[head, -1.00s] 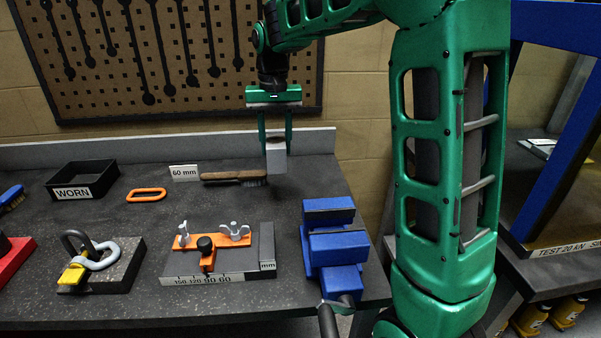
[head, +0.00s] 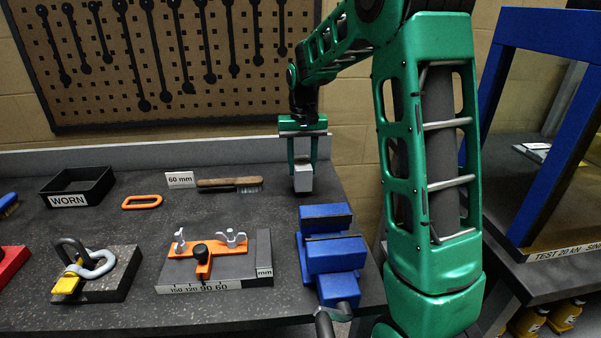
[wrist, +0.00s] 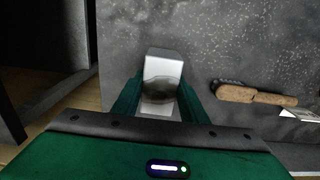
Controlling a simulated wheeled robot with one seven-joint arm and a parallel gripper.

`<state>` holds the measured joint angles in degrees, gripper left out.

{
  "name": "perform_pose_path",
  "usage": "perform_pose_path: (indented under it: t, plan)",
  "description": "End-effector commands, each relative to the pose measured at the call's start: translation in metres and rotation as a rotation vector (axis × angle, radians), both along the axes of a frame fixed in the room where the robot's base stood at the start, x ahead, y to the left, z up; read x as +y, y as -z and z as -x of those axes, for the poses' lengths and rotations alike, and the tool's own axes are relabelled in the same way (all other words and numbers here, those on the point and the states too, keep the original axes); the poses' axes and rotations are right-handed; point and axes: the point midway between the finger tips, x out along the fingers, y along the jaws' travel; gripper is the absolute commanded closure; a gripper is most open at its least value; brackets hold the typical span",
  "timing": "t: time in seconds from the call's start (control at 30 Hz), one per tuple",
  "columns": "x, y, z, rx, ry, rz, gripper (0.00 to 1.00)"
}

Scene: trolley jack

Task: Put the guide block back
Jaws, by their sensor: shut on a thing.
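The guide block, a small pale grey metal block (head: 303,181), is clamped between the two green fingers of my gripper (head: 303,167). It is near the back right of the dark workbench, right of the brush and behind the blue vise. I cannot tell whether its underside touches the bench. In the wrist view the block (wrist: 163,68) shows a shiny face between the fingers of my gripper (wrist: 160,95). The grey fixture (head: 213,275) with an orange clamp (head: 204,258), wing nuts and a mm scale sits at the front middle of the bench.
The blue vise (head: 332,255) stands just in front of the block. A wooden brush (head: 228,185) and a "60 mm" card (head: 180,180) lie to its left. An orange link (head: 142,202), the WORN tray (head: 78,200) and a shackle block (head: 105,277) are farther left.

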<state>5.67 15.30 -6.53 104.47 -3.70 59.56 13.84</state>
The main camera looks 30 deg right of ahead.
Motion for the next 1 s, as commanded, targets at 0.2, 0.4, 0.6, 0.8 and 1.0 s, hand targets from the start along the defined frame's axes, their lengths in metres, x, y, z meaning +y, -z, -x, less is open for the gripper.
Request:
perform_pose_path:
  t: [0.2,0.4,0.6,0.8,1.0]
  plan:
    - [0.000,0.021,-0.001,-0.002,0.000,0.001,0.97]
    - [0.000,0.021,-0.001,-0.003,0.000,0.000,0.97]
    - [0.000,0.023,0.000,0.000,0.000,0.000,0.44]
    - [0.000,0.023,0.000,0.000,0.001,0.000,0.42]
    - [0.000,0.019,0.000,-0.002,0.001,0.001,0.42]
